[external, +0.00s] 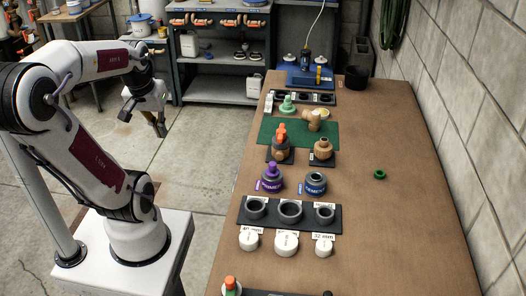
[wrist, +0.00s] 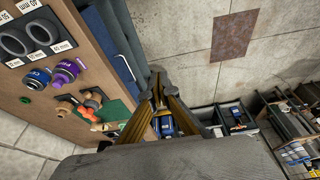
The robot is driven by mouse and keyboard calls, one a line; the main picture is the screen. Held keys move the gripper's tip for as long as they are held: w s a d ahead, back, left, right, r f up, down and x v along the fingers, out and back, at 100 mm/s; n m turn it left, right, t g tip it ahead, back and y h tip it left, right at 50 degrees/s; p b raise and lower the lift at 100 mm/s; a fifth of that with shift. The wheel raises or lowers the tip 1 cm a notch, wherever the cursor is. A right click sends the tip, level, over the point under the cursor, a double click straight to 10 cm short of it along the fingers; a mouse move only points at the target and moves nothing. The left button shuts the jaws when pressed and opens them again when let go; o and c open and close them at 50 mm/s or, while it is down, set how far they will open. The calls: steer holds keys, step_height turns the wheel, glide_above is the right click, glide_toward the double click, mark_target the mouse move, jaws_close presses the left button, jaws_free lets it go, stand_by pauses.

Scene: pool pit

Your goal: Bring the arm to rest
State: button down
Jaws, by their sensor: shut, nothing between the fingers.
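My gripper (external: 160,130) hangs at the end of my raised arm, left of the long brown workbench (external: 400,230), over the open floor and clear of the bench. In the wrist view, my gripper (wrist: 157,80) shows its two brown fingers drawn together at the tips, with nothing between them. It touches nothing that I can see.
The bench carries a black ring holder (external: 270,228), white caps (external: 286,243), a purple-capped can (external: 271,178), a blue can (external: 315,183), valve fittings on a green mat (external: 265,132), and a green ring (external: 380,174). Shelves (external: 215,75) stand behind. A block wall (external: 490,90) bounds the right.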

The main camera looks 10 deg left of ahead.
steer(key=shift+s+a+r+t, duration=0.15)
steer(key=shift+s+r+t, duration=0.15)
steer(key=shift+r, duration=0.35)
steer(key=shift+s+a+r+t, duration=0.1)
steer(key=shift+s+r+t, duration=0.1)
steer(key=shift+r+t, duration=0.35)
steer(key=shift+s+a+r+t, duration=0.15)
steer(key=shift+s+r+t, duration=0.1)
steer(key=shift+r, duration=0.5)
